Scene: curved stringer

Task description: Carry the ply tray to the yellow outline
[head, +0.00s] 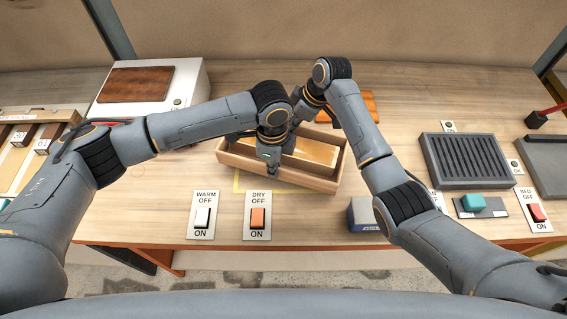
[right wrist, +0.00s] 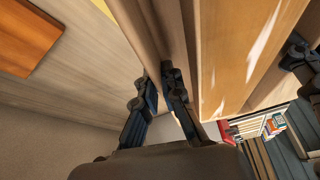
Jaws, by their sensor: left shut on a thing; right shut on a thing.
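The ply tray (head: 312,181) is an open wooden box on the bench in the middle of the head view. It also fills much of the right wrist view (right wrist: 221,60). My left gripper (head: 273,167) is shut on the tray's near wall. My right gripper (right wrist: 163,92) is shut on the opposite, far wall; in the head view its fingers are mostly hidden behind my arms. The yellow outline (head: 238,181) shows as thin lines at the tray's near left side. The tray covers or hides the rest of it. I cannot tell whether the tray touches the bench.
Two switch plates, WARM (head: 203,216) and DRY (head: 257,217), lie at the bench's near edge. A blue-grey block (head: 366,215) is to their right. A grey slatted unit (head: 467,158) stands further right. A white box with a brown top (head: 139,84) stands back left. A reddish-brown board (head: 357,103) lies behind the tray.

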